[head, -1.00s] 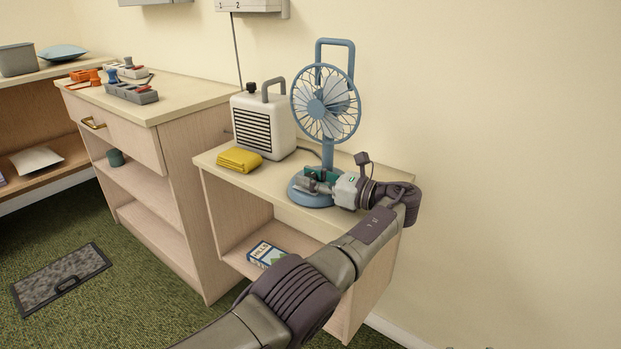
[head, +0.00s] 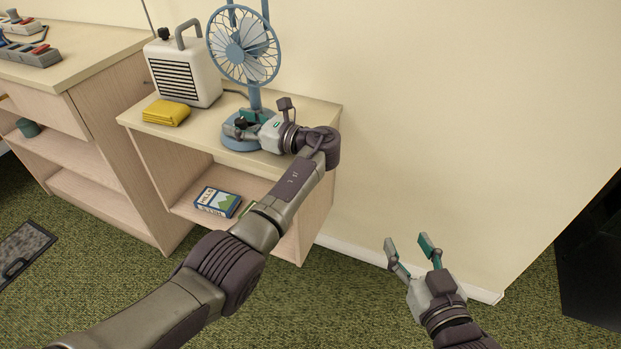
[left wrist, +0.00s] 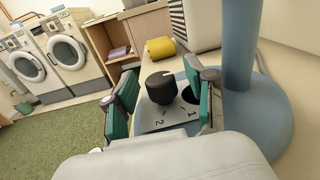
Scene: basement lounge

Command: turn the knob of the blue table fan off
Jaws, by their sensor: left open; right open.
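The blue table fan (head: 235,53) stands upright on the small cabinet; its post and round base (left wrist: 262,125) show in the left wrist view. A black knob (left wrist: 160,88) with a pale pointer mark sits on a grey plate (left wrist: 160,124) marked 1 and 2 on the base. My left gripper (head: 240,124) is open at the fan's base, with its green-padded fingers on either side of the knob. A gap shows beside the knob; contact is not visible. My right gripper (head: 408,243) is open and empty over the carpet.
A box (head: 217,202) lies on the shelf below. Wall stands behind; open carpet lies right of the cabinet.

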